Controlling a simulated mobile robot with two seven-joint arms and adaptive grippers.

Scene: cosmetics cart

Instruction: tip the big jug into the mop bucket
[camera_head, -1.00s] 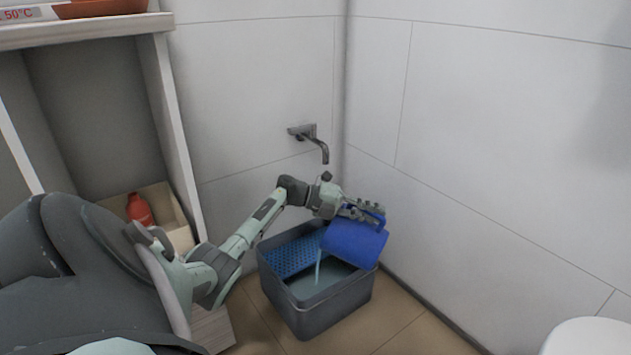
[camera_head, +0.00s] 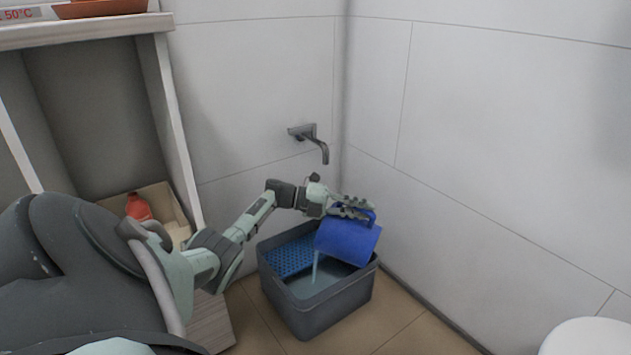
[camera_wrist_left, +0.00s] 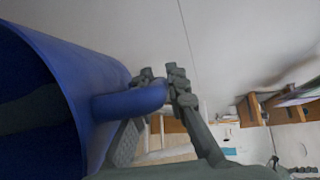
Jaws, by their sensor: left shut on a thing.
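The big blue jug (camera_head: 346,240) is tilted over the grey mop bucket (camera_head: 332,305) in the head view, its mouth toward the lower left. A thin pale stream (camera_head: 314,270) runs from its lip into the bucket, where pale liquid shows. My left gripper (camera_head: 352,209) is shut on the jug's handle at its upper side. In the left wrist view, the jug (camera_wrist_left: 85,75) fills the left and the gripper fingers (camera_wrist_left: 163,85) close around the handle. The jug's inside looks dark there. My right gripper is not in view.
A blue perforated wringer tray (camera_head: 290,258) covers the bucket's far left part. A wall tap (camera_head: 312,140) is above and behind the jug. A shelf unit with an orange-red bottle (camera_head: 138,207) in a box stands left. A white rounded object (camera_head: 590,338) is at lower right.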

